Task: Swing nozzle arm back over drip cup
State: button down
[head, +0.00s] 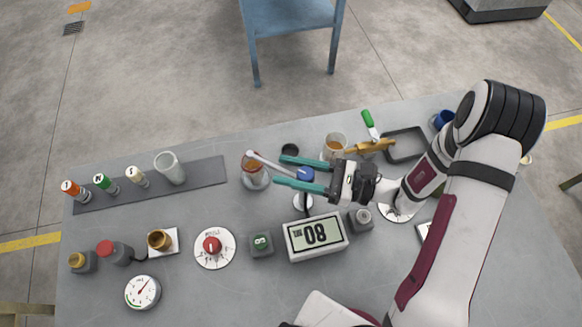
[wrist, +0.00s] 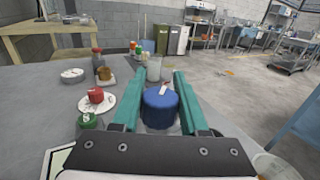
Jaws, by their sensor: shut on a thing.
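My gripper (head: 280,169) reaches in from the right with its teal fingers pointing left. It is shut on a blue knob (head: 306,173), which also sits between the fingers in the wrist view (wrist: 160,108). A pale nozzle arm (head: 272,163) runs left from near the knob, and its tip is over a glass with amber liquid (head: 255,178). A small dark round cup (head: 290,150) stands just behind the upper finger; I cannot tell for sure whether it is the drip cup. The fingers hide part of the nozzle arm and the knob's base.
A display reading 08 (head: 315,236) stands in front of the gripper. A red-knob dial (head: 213,246) and a green button box (head: 261,243) are left of it. Another amber cup (head: 335,145) and a brass-coloured tool (head: 370,146) are behind. Bottles line a dark strip (head: 205,172) at left.

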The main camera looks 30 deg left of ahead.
jog(key=shift+w+m+t, duration=0.1)
jog(key=shift+m+t, duration=0.2)
jog(key=shift+t, duration=0.2)
dwell(0.4)
jog(key=shift+w+m+t, duration=0.2)
jog(key=shift+m+t, duration=0.75)
jog(key=shift+t, duration=0.45)
jog(key=shift+w+m+t, duration=0.25)
jog(key=shift+m+t, duration=0.65)
jog(key=shift+t, duration=0.5)
jog(key=shift+w+m+t, duration=0.2)
jog(key=shift+m+t, duration=0.75)
jog(key=shift+t, duration=0.45)
jog(key=shift+w+t, duration=0.1)
jog(key=shift+t, duration=0.2)
jog(key=shift+c, duration=2.2)
grip_release()
